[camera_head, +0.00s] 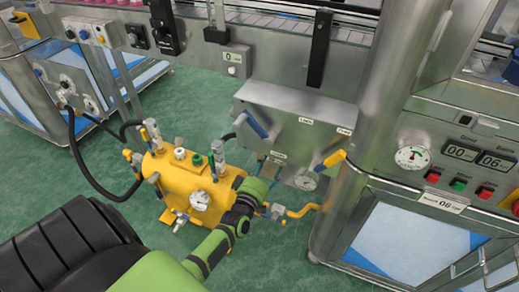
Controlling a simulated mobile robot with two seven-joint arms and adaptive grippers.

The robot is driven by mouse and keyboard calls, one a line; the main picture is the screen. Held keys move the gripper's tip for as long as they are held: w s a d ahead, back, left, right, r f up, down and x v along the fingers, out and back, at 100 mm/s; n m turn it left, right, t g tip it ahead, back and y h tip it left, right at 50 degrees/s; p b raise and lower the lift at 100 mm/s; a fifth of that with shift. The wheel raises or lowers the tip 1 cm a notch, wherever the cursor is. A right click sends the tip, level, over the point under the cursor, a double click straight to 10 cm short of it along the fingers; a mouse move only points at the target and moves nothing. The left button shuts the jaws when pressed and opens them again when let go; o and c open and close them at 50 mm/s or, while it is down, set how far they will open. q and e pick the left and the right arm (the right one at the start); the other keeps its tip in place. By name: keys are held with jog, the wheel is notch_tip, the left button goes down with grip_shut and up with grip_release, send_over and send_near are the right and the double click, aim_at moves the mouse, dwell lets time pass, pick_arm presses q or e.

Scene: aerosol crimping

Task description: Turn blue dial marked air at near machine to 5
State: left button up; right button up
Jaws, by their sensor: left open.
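My left arm reaches up from the bottom centre, beside the yellow tank. My left gripper (267,174) is at its far end, in front of the lower edge of the steel box (295,112); it is small and partly hidden, and it appears open and empty. A blue handle (257,127) slants on the left face of the steel box, above the gripper and apart from it. The small labels on the box are too blurred to read. I cannot make out for sure which part is the blue dial marked air. My right gripper is out of view.
The yellow tank (180,178) with gauge and valves stands close left of my arm. A yellow handle (330,160) and pipe are at right. A control panel (455,165) with a gauge, displays and buttons is further right. Green floor (215,75) is clear behind the tank.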

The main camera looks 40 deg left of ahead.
pick_arm(q)
jog(key=v, duration=0.7)
jog(key=shift+s, duration=0.15)
jog(key=s+d+f+m+g+h+p, duration=0.2)
jog(key=s+d+f+m+g+p, duration=0.25)
jog(key=s+f, duration=0.3)
jog(key=s+d+f+m+g+h+p, duration=0.2)
jog(key=s+d+f+m+g+p, duration=0.25)
jog(key=f, duration=0.45)
jog(key=s+f+m+g+p, duration=0.2)
jog(key=s+g+p, duration=0.1)
jog(key=s, duration=0.9)
jog(key=s+d+f+m+g+p, duration=0.1)
jog(key=s+f+m+g+p, duration=0.2)
jog(key=s, duration=1)
jog(key=shift+s+d+f+g+p, duration=0.2)
jog(key=shift+s+g+p, duration=0.2)
jog(key=shift+g, duration=0.4)
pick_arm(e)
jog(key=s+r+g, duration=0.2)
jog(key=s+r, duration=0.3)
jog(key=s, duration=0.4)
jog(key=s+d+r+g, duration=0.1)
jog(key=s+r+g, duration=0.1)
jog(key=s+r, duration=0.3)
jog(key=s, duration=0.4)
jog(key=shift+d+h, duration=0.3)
